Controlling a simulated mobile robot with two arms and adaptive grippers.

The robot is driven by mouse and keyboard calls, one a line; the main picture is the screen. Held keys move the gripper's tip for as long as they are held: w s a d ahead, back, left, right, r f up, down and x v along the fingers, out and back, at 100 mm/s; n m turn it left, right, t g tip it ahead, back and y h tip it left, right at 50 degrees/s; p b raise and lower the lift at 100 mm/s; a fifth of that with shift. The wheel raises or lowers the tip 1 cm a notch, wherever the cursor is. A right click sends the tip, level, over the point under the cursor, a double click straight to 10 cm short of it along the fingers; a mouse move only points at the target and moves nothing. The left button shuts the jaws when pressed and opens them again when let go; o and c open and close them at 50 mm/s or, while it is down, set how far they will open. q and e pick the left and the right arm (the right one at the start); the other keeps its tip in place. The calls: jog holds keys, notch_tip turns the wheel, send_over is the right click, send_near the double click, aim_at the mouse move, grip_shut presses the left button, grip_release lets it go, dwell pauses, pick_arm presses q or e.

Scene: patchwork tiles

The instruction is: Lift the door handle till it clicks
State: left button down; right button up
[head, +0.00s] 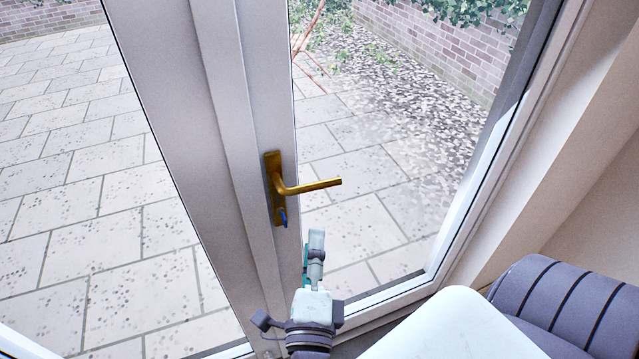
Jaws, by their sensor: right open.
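The brass door handle (310,187) is on the white frame of a glazed door (265,120). Its lever points right and looks close to level, tilted slightly up toward its free end in the picture. A brass backplate (275,190) holds it, with a small blue piece (283,217) at the lower end, perhaps a key. My right gripper (316,245) is below the lever in the picture and appears apart from it. The gripper is seen nearly edge-on, open, with nothing visible between its fingers. My left gripper is not in view.
A dark striped cushioned seat (575,305) and a white surface (455,330) are at the lower right. A pale wall (590,150) stands right of the door frame. Through the glass are paving (80,200) and a brick wall (430,50).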

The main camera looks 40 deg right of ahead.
aim_at(317, 183)
jog(key=p+x, duration=0.4)
jog(key=x, duration=0.8)
jog(key=shift+w+d+r, duration=0.1)
jog(key=shift+w+r, duration=0.05)
jog(key=shift+r, duration=0.05)
jog(key=shift+w+d, duration=0.35)
jog(key=shift+w, duration=0.1)
grip_shut()
